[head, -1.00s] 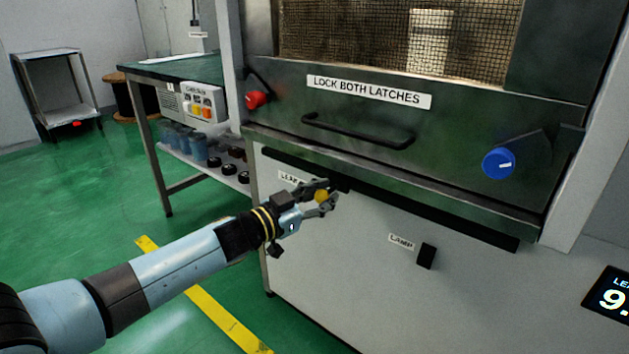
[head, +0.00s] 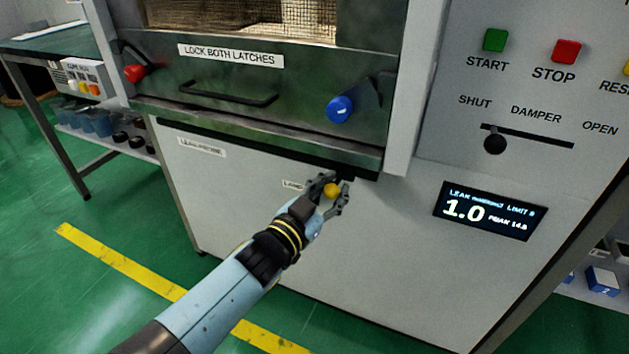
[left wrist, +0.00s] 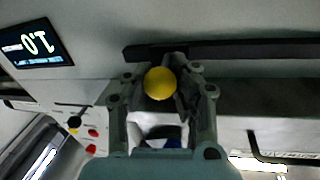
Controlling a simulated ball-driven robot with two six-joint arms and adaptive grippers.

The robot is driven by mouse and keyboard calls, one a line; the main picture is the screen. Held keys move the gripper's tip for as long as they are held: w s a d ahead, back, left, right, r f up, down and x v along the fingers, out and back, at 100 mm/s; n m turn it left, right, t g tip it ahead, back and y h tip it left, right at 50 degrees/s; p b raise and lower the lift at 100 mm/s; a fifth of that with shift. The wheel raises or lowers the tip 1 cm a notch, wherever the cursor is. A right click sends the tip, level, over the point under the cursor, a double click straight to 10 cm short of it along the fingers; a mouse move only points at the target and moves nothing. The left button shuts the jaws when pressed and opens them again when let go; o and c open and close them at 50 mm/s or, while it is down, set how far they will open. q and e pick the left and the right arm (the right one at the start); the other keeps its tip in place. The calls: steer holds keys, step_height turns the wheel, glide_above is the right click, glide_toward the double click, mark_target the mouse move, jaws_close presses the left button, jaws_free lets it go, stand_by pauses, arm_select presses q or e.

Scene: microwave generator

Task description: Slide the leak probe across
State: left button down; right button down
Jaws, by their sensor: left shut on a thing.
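The leak probe shows as a yellow ball knob (head: 332,190) just below the right end of the black rail (head: 250,149) under the cabinet door. My left gripper (head: 333,194) is shut on the knob, with its fingers on either side. In the left wrist view the yellow knob (left wrist: 160,83) sits between the fingers, close to the end of the dark rail (left wrist: 235,50). The probe's label (head: 201,146) is at the rail's left. The leak display (head: 489,211) reads 1.0, with a peak of 14.8. My right gripper is not in view.
The door has a red latch knob (head: 135,73), a blue latch knob (head: 340,109) and a black handle (head: 228,93). The damper knob (head: 495,144) is at the left of its slot, below the start button (head: 495,40) and stop button (head: 566,51). Green floor lies open at left.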

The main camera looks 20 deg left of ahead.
arm_select(q)
steer(key=shift+s+d+f, duration=0.2)
steer(key=shift+d+f, duration=0.1)
steer(key=shift+d, duration=0.2)
steer(key=c, duration=1.2)
jaws_free()
steer(key=shift+s+a+r, duration=0.1)
steer(key=shift+r, duration=0.05)
steer(key=shift+o, duration=1.1)
steer(key=shift+r, duration=0.1)
steer(key=v, duration=1.1)
steer(key=shift+s, duration=0.35)
steer(key=shift+a, duration=0.1)
